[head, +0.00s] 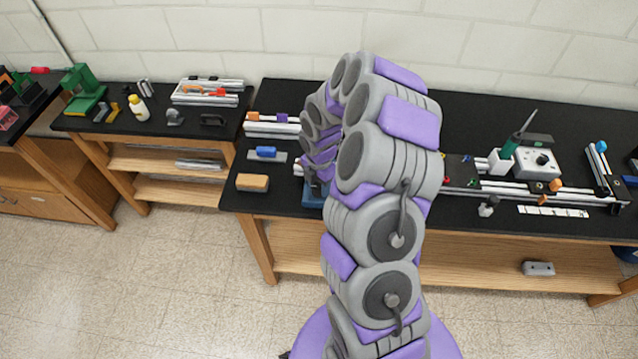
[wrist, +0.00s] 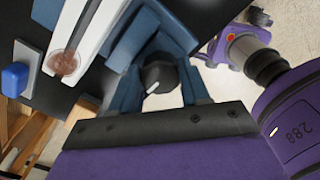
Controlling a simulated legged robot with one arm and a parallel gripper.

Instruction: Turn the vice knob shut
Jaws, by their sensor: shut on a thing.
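In the wrist view, the vice knob (wrist: 158,74) is dark and round with a pale line on its face. My gripper (wrist: 160,88) has one blue-grey finger on each side of the knob and is shut on it. The blue vice (wrist: 150,36) shows just beyond the knob. In the head view, a blue part of the vice (head: 316,200) shows at the front edge of the black bench, and my arm hides the knob and most of my gripper.
Pale bars (wrist: 88,28) with a brownish round end lie beside the vice in the wrist view. A blue-topped block (head: 266,153) and a tan block (head: 252,182) lie left of the vice on the bench (head: 480,115). Rails and a grey device (head: 537,162) stand at the right.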

